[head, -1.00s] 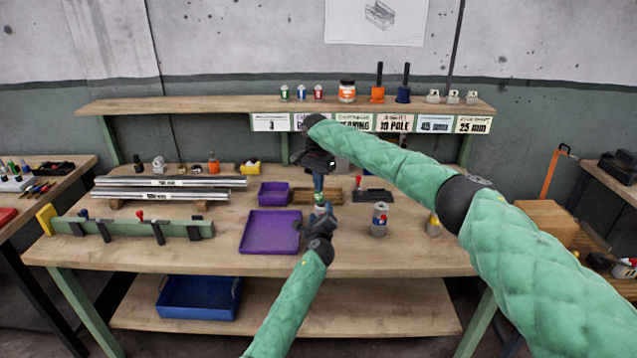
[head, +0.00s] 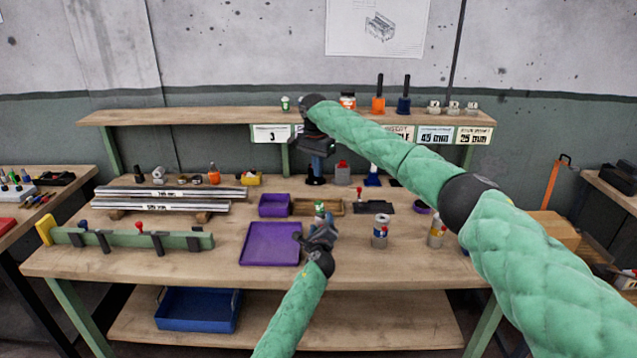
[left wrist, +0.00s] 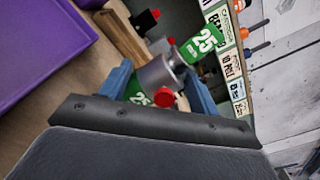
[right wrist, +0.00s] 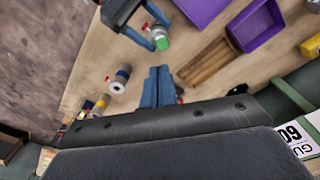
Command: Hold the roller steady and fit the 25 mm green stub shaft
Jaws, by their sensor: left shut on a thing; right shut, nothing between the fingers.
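My left gripper (head: 318,236) is shut on the roller, a short silver cylinder (left wrist: 160,74), and holds it above the table by the purple tray. A green piece marked 25 (left wrist: 203,42), likely the green stub shaft, is at the roller's far end. It also shows as a green top in the right wrist view (right wrist: 161,42). I cannot tell how deep it sits. Another green 25 marking (left wrist: 138,92) and a red knob (left wrist: 165,97) show between the fingers. My right gripper (right wrist: 157,88) is shut and empty, raised above and apart from the roller.
A purple tray (head: 244,258) lies left of my left gripper. A smaller purple bin (head: 274,206) and a wooden tray (right wrist: 207,62) stand behind. The shelf (head: 215,116) runs behind my right gripper.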

